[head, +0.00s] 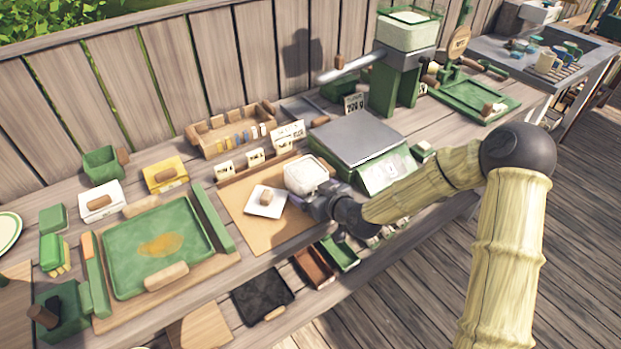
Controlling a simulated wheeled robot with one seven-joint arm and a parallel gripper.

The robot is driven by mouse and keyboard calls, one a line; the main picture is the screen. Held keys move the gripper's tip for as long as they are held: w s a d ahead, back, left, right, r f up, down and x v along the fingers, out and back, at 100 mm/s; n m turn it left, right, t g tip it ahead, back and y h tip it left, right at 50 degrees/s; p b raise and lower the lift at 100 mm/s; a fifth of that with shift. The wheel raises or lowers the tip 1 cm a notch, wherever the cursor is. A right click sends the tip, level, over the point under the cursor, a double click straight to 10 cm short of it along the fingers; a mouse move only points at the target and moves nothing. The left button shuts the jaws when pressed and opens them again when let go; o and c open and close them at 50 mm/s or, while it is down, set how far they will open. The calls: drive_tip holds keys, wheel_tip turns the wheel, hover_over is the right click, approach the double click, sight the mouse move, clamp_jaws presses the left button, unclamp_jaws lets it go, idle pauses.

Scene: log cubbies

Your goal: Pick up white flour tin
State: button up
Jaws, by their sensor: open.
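A white square tin (304,174), filled with something white like flour, stands on the brown board (240,215) in the middle of the bench. A flat white piece with a wooden knob (267,201), like a lid, lies on the board just left of the tin. My gripper (312,204) is open at the near side of the tin, low over the board. Its fingers are small and partly hidden, so I cannot tell whether they touch the tin.
A grey-topped green scale (358,138) stands close on the right. A wooden rack (232,130) and small labelled cards sit behind. A green tray (158,246), a white box (101,201) and a yellow box (166,174) are on the left. Small trays lie below the front edge.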

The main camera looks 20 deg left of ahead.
drive_tip(key=shift+c, duration=0.2)
drive_tip(key=c, duration=0.9)
drive_tip(key=shift+o, duration=0.2)
drive_tip(key=shift+r, duration=0.25)
wheel_tip(320, 180, up, 10)
drive_tip(key=shift+f, duration=0.2)
idle(0.7)
